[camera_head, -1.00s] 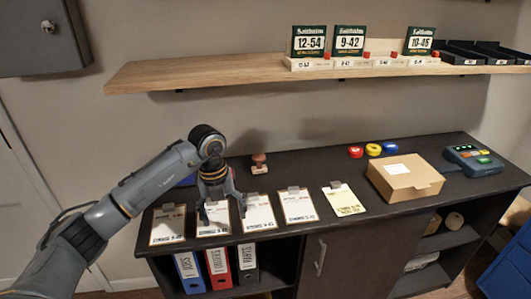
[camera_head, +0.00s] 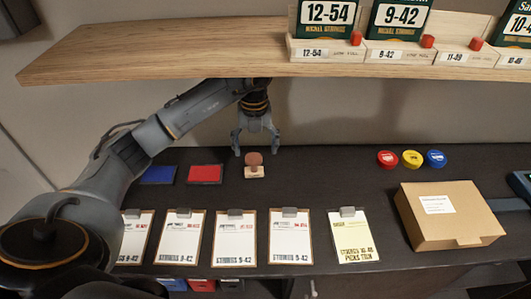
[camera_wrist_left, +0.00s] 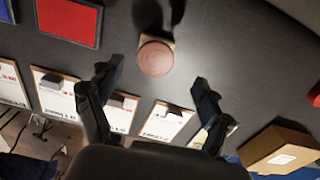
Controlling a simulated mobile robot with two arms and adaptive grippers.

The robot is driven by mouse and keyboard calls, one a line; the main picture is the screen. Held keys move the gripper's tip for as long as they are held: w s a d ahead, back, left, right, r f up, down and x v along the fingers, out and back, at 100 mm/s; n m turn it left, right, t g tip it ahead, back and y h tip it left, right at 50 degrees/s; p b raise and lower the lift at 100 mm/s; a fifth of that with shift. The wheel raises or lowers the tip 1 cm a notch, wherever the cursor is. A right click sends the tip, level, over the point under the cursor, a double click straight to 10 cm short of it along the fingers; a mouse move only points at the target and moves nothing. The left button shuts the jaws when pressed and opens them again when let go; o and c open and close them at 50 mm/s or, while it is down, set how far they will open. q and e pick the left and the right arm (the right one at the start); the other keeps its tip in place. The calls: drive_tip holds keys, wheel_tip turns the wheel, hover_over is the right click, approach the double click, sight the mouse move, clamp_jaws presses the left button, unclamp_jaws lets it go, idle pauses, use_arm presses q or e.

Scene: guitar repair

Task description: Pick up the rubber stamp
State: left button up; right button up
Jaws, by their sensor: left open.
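The rubber stamp (camera_head: 254,166) stands upright on the dark cabinet top, with a round brown handle and a light wooden base. In the left wrist view the stamp (camera_wrist_left: 155,57) shows from above, ahead of the fingertips and between their lines. My left gripper (camera_head: 256,150) is open and empty, just behind and above the stamp in the head view. Its two spread fingers also show in the left wrist view (camera_wrist_left: 157,75). No contact with the stamp is visible. My right gripper is not in view.
A wooden shelf (camera_head: 180,48) overhangs my left arm. Blue (camera_head: 158,175) and red (camera_head: 205,174) pads lie left of the stamp. Several clipboards (camera_head: 235,240) line the front. A cardboard box (camera_head: 450,214) and three round colored tins (camera_head: 412,159) sit to the right.

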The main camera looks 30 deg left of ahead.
sight(253, 158)
use_arm(q)
drive_tip(key=shift+w+f, duration=0.2)
drive_tip(key=shift+w, duration=0.05)
drive_tip(key=shift+f, duration=0.35)
drive_tip(key=shift+s+a+f+p, duration=0.1)
drive_tip(key=shift+s+f+p, duration=0.2)
drive_tip(key=shift+f+p, duration=0.3)
drive_tip(key=f, duration=0.1)
drive_tip(key=f+p, duration=0.1)
drive_tip(key=f, duration=0.3)
drive_tip(key=shift+a, duration=0.3)
drive_tip(key=c, duration=1.2)
